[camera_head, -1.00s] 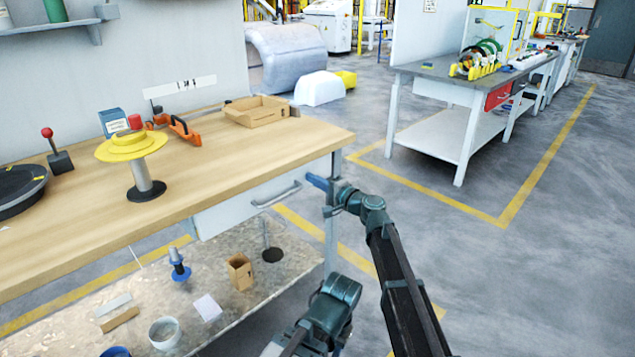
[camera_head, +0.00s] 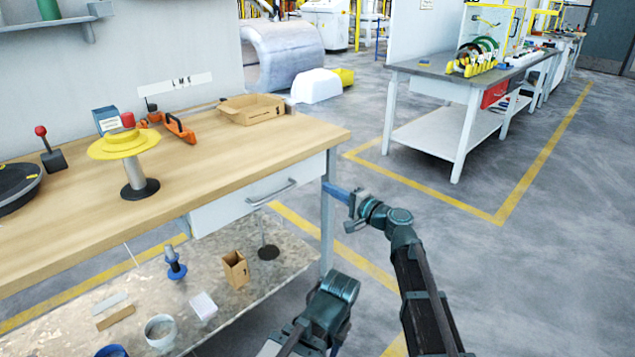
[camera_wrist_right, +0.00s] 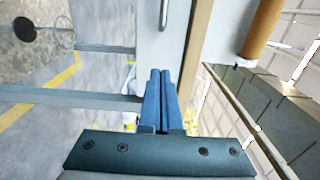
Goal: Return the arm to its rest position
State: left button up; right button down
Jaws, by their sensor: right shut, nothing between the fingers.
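My right arm comes in from the bottom right in the head view. My right gripper (camera_head: 330,188) has blue fingers and points left, beside the front right leg of the wooden workbench (camera_head: 250,155), below the tabletop edge. Its fingers are pressed together and hold nothing. In the right wrist view the shut blue fingers (camera_wrist_right: 158,80) are in front of the bench's pale drawer front and leg. I cannot tell whether they touch it. My left gripper is not in view.
Small items lie on the lower shelf (camera_head: 250,290). Open floor (camera_head: 440,240) is at the right.

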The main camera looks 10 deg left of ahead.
jog(key=shift+v, duration=2.25)
jog(key=s+d+f+n+g+h, duration=0.3)
jog(key=s+f, duration=0.4)
jog(key=s+d+f+n+g+h, duration=0.3)
jog(key=s+f, duration=0.3)
jog(key=f, duration=0.2)
jog(key=s+d+f+g+h, duration=0.1)
jog(key=s+d+f+h, duration=0.15)
jog(key=s+d, duration=0.2)
jog(key=s+d+f+n+g+h, duration=0.1)
jog(key=s+d+f+g+h, duration=0.1)
jog(key=s+d+h, duration=0.3)
jog(key=s+d+f+g+h, duration=0.1)
jog(key=s+d+f, duration=0.1)
jog(key=s+d, duration=0.35)
jog(key=s+a+n+h, duration=0.2)
jog(key=s+a+n, duration=0.2)
jog(key=a, duration=0.5)
notch_tip(320, 180, up, 32)
jog(key=p, duration=3.2)
jog(key=shift+f+g+y, duration=0.2)
jog(key=shift+g+y, duration=0.15)
jog(key=shift+g, duration=0.05)
jog(key=shift+w+a, duration=0.1)
jog(key=shift+w, duration=0.05)
